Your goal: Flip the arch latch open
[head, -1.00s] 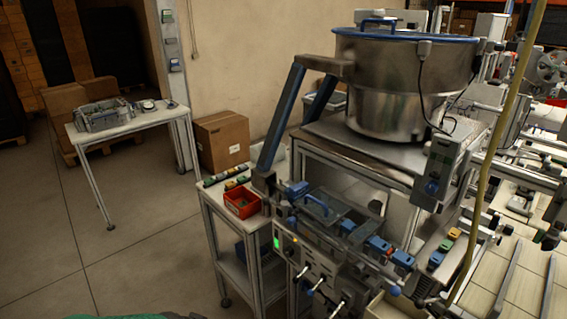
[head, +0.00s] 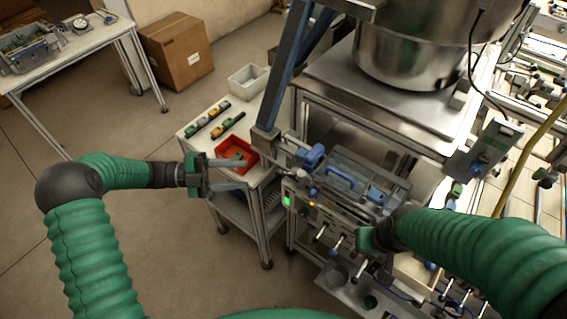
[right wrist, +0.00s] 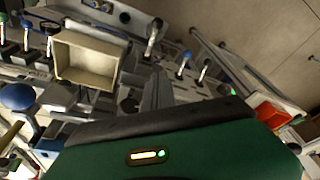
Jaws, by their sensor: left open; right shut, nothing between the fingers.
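The machine in front of me has a clear cover with a blue handle (head: 341,178). A blue block-like part (head: 313,156) sits at its left end. I cannot tell for sure which part is the arch latch. My left gripper (head: 240,174) is open and empty, left of the machine, over the side table by the red bin. My right gripper (head: 370,238) is in front of the machine's front side, below the cover; its fingers are mostly hidden in the head view. It is shut with nothing seen in it. Neither gripper is seen touching a latch.
The red bin (head: 222,152) and a white bin (head: 248,80) stand on the side table. Lever valves (head: 335,245) stick out of the machine's front. A steel bowl (head: 410,50) stands behind. A beige tray (right wrist: 85,60) shows in the right wrist view.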

